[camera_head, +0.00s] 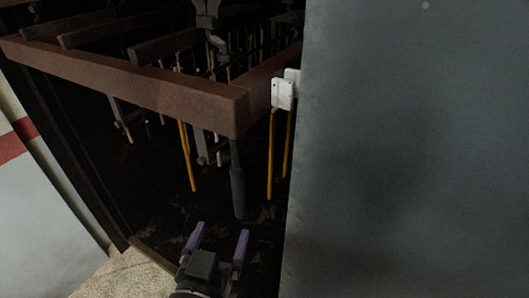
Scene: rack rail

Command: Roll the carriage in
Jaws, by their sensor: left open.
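A rust-brown frame (150,84), which looks like the carriage, shows at upper left with dark crossbars and several yellow rods (187,155) hanging beneath it. A dark grey upright bar (237,180) hangs below its near corner. My left gripper (218,236) is at the bottom centre, below the frame and the bar. Its two purple-tipped fingers are apart with nothing between them. The frame's right end is hidden behind a grey panel. My right gripper is not in view.
The large grey panel (415,150) fills the right side. A white bracket (284,92) sits at its edge, beside the frame's corner. The space under the frame is dark. A white wall with a red stripe (18,140) and speckled floor (128,277) show at left.

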